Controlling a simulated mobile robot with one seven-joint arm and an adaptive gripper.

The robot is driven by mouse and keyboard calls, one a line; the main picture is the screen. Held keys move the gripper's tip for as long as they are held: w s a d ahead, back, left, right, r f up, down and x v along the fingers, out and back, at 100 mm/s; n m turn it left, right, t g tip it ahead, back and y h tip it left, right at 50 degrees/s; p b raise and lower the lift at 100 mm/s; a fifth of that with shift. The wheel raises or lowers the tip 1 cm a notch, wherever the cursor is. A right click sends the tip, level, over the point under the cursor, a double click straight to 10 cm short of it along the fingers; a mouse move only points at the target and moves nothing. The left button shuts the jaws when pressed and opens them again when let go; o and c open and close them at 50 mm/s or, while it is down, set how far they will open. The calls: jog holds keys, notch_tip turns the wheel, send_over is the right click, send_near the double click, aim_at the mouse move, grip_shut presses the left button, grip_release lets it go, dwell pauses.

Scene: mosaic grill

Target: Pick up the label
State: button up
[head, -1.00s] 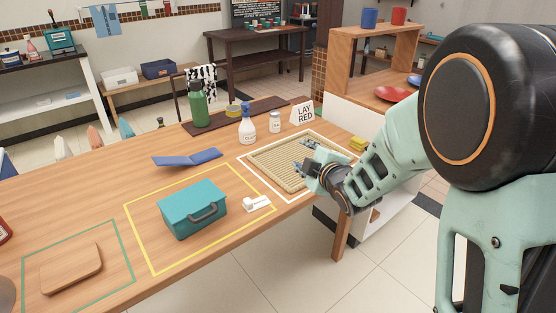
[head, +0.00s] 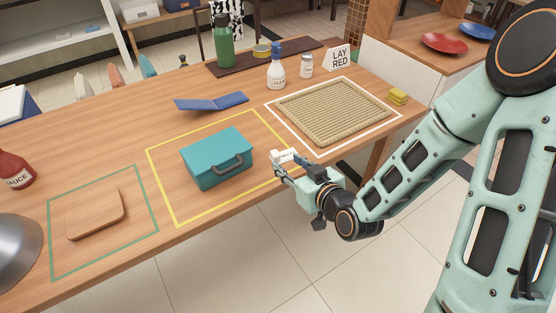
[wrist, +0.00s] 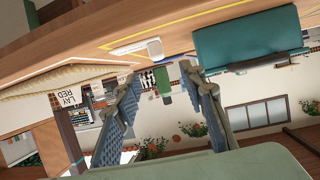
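A small white item (head: 284,156), probably the label, lies on the table by the near right part of the yellow outline, right of the teal box (head: 218,158). In the wrist view the white item (wrist: 135,47) is a flat strip with a raised block at one end, beside the teal box (wrist: 248,38). My gripper (head: 282,170) is at the table's front edge, close by the white item and partly in front of it. In the wrist view my gripper (wrist: 158,75) has its fingers apart with nothing held between them. Whether a fingertip touches the item cannot be told.
A woven tray (head: 333,111) lies in the white outline to the right, with a "LAY RED" sign (head: 338,57) behind it. A wooden board (head: 95,213) lies in the green outline.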

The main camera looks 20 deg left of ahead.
aim_at(276, 153)
jog(key=b, duration=0.3)
jog(key=shift+w+a+f, duration=0.25)
jog(key=shift+w+f, duration=0.15)
jog(key=b, duration=0.3)
jog(key=shift+w+a+f, duration=0.2)
jog(key=shift+a+f, duration=0.05)
jog(key=shift+a, duration=0.1)
jog(key=shift+w+a+b, duration=0.2)
jog(key=shift+a+b, duration=0.1)
jog(key=shift+b, duration=0.05)
jog(key=b+x, duration=0.1)
jog(key=x, duration=0.6)
jog(key=shift+w+d, duration=0.1)
jog(key=shift+w, duration=0.15)
jog(key=shift+c, duration=0.4)
grip_shut()
